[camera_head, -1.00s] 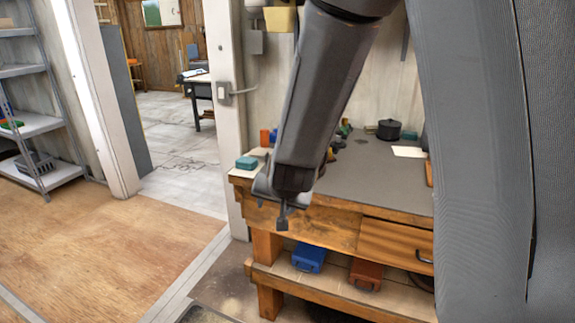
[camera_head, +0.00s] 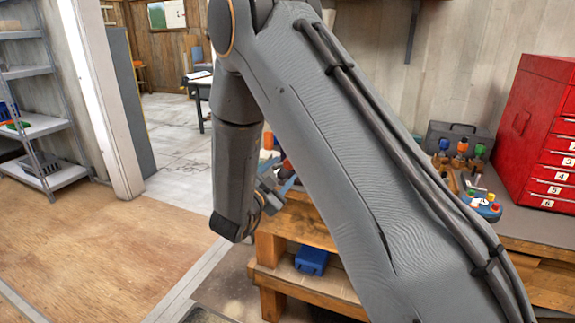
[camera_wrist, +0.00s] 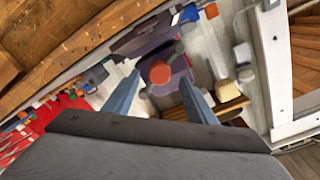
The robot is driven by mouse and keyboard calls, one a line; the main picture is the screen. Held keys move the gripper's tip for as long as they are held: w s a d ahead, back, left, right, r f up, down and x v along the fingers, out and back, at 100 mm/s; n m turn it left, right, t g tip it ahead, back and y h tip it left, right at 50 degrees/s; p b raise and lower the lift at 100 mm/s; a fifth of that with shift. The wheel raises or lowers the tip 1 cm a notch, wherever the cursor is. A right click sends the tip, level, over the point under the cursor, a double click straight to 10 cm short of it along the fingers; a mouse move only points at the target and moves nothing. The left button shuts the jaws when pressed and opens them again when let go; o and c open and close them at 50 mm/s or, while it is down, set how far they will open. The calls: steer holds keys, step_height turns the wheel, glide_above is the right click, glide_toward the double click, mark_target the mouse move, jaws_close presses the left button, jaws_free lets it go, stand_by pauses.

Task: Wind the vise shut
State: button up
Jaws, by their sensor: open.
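My gripper (camera_head: 272,187) is by the left front corner of the workbench, partly hidden by my arm. In the wrist view its two blue-grey fingers (camera_wrist: 160,84) are spread apart. A dark purple-grey body with a round orange-red end (camera_wrist: 160,72) shows between and beyond the fingertips. It may be the vise, but I cannot be sure. I cannot tell whether the fingers touch it, and nothing is clearly gripped. No vise can be made out in the head view, where my arm covers much of the bench.
The wooden workbench (camera_head: 285,225) has a blue case (camera_head: 311,261) on its lower shelf. A red drawer chest (camera_head: 530,140) and several coloured-handled tools stand at the bench's right. A grey shelf rack (camera_head: 40,125) is at far left. The wooden floor (camera_head: 110,240) at left is clear.

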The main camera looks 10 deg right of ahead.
mark_target(288, 166)
steer(key=shift+p+x, duration=0.55)
steer(key=shift+x, duration=1.65)
steer(key=shift+c, duration=0.2)
steer(key=c, duration=1)
